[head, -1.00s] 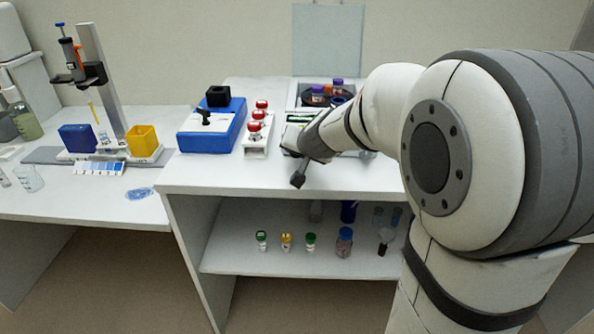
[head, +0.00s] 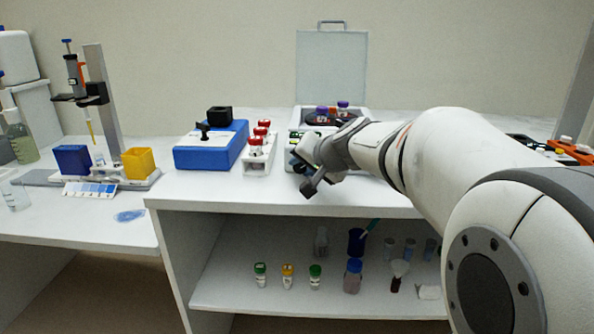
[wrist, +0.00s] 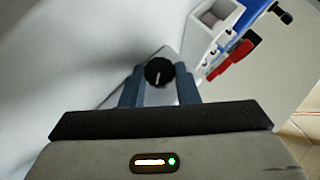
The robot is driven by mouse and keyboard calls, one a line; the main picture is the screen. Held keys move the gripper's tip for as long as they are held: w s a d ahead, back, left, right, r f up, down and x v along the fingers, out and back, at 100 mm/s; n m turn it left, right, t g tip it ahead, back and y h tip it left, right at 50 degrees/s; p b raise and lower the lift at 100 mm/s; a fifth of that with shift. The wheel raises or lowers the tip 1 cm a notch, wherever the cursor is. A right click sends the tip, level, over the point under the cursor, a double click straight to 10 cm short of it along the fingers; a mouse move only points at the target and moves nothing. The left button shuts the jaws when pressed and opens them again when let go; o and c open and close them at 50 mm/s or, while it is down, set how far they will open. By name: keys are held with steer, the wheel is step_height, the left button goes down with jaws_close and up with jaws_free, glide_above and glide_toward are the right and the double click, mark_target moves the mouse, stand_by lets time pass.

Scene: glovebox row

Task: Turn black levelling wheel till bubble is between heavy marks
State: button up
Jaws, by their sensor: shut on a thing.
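The black levelling wheel (wrist: 159,71) shows in the wrist view as a round knob with a pale line on its face. My gripper (wrist: 160,86) has one blue-grey finger on each side of it and is shut on it. In the head view my gripper's end is at the front of a white instrument with a raised lid (head: 332,70), and the wheel and fingertips are hidden there. I cannot make out the bubble or its heavy marks in either view.
Left of my gripper stand a white rack with red-capped tubes (head: 259,160) and a blue device (head: 205,152). Several capped bottles stand on the lower shelf (head: 225,297). The bench front between rack and edge is clear.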

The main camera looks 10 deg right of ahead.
steer(key=o, duration=1)
steer(key=p, duration=0.3)
steer(key=shift+a+r+h, duration=0.1)
steer(key=shift+r+h, duration=0.2)
steer(key=n+h+p, duration=0.1)
steer(key=p, duration=0.8)
steer(key=n+g+h+p, duration=0.1)
steer(key=h+p, duration=0.1)
steer(key=p, duration=0.7)
steer(key=shift+w+a+r+g, duration=0.15)
steer(key=shift+a+r+g, duration=0.05)
steer(key=shift+a+g, duration=0.1)
